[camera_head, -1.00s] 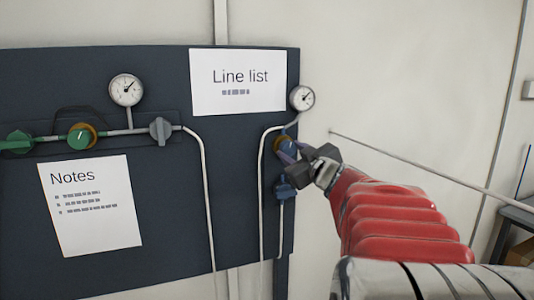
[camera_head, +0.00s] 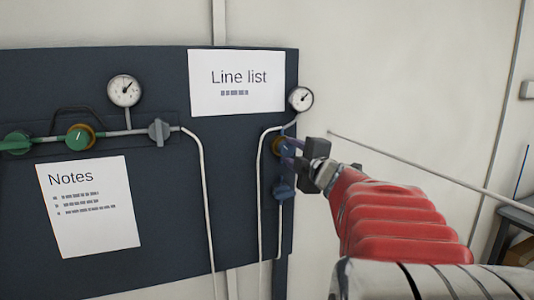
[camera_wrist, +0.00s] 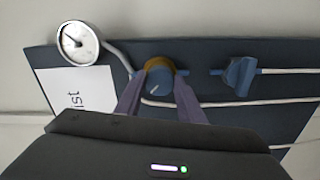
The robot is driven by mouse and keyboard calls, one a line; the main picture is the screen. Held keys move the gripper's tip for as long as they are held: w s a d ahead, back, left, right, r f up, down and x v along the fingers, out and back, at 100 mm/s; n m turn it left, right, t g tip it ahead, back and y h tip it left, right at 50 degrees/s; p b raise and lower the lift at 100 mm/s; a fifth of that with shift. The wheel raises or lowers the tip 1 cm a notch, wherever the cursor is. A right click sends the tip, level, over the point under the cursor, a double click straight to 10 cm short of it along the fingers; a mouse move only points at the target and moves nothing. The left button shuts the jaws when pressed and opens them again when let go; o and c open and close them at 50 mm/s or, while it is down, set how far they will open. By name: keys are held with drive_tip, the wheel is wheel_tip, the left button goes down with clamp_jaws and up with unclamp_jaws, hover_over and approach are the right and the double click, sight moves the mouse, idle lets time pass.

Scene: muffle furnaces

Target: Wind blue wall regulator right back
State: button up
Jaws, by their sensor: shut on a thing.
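The blue regulator knob (camera_wrist: 160,84) sits on a brass-coloured body (camera_wrist: 158,65) on the dark wall panel. A pale mark shows on the knob's face in the wrist view. My gripper (camera_wrist: 160,100) is shut on the knob, one purple-grey finger on each side. In the head view my gripper (camera_head: 289,150) reaches the panel's right edge from the right and hides most of the knob. The round gauge (camera_head: 301,99) stands just above the regulator; it also shows in the wrist view (camera_wrist: 77,43). Its needle is too small to read exactly.
A blue valve (camera_head: 284,188) sits just below the regulator on the same pipe. Paper sheets (camera_head: 236,82) hang on the panel. The wall right of the panel is mostly clear.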

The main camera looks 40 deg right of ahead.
drive_tip(key=n, duration=0.4)
drive_tip(key=shift+a+f+n, duration=0.1)
drive_tip(key=shift+f+n, duration=0.15)
drive_tip(key=shift+n, duration=0.15)
drive_tip(key=n, duration=0.4)
drive_tip(key=o, duration=1)
drive_tip(key=shift+r, duration=0.15)
drive_tip(key=shift+o, duration=0.2)
drive_tip(key=shift+s, duration=0.1)
